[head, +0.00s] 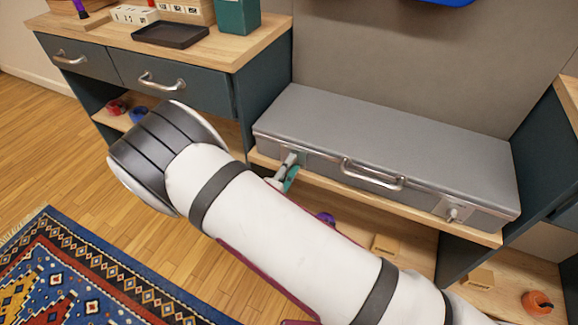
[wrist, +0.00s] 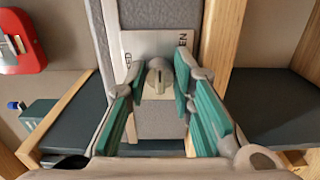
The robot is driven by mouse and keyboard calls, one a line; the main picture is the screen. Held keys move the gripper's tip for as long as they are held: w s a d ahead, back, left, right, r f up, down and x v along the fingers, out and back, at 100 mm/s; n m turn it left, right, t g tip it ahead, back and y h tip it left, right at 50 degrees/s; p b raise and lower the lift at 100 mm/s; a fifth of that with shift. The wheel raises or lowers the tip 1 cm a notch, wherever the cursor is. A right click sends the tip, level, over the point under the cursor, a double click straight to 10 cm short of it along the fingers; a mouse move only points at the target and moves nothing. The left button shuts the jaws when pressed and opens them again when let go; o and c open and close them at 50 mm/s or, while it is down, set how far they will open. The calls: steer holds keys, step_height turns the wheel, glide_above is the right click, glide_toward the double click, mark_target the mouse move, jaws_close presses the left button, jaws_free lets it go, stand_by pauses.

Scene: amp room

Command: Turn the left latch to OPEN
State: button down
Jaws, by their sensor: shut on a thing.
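A grey case (head: 390,130) with a metal carry handle (head: 372,177) lies on a wooden shelf. Its left latch (head: 291,157) is at the left of the front face, partly behind my gripper (head: 287,178). In the wrist view, the left latch's knob (wrist: 158,77) stands on a pale plate (wrist: 150,43). Parts of two words show on the plate, ending in "ED" at left and "EN" at right. My gripper (wrist: 160,75) has its teal-padded fingers on either side of the knob, shut on it. The knob's ridge looks roughly upright in that view. The right latch (head: 453,212) is free.
Drawers with metal handles (head: 160,82) stand at the left, with a black tray (head: 171,34) and a teal container (head: 237,15) on top. A wooden shelf edge (head: 400,214) runs below the case. A patterned rug (head: 95,275) lies on the floor.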

steer(key=c, duration=1.4)
jaws_free()
steer(key=v, duration=1.2)
